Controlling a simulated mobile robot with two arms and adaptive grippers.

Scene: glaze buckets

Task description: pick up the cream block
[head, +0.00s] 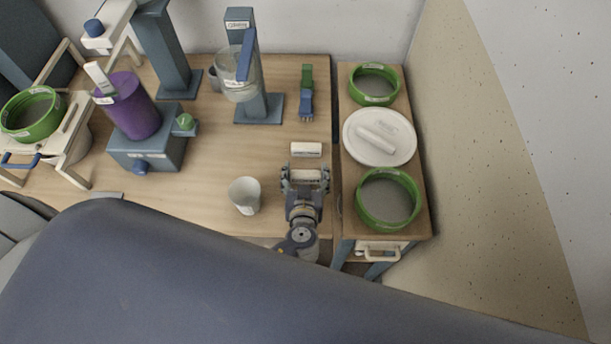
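A cream block (306,175) sits between the two fingers of my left gripper (305,173), one finger at each end of it. From this high view I cannot tell whether the fingers press on it or stand just clear, nor whether it is off the table. A similar pale block (306,150) lies on the wooden table (285,112) just beyond the fingertips. My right gripper is not in view.
A white cup (244,195) stands left of my gripper. To the right, a narrow wooden stand (347,120) holds two green rings (388,226) and a white round lid (355,148). A green and blue tool (307,92) lies farther back. A purple cylinder (132,107) stands at left.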

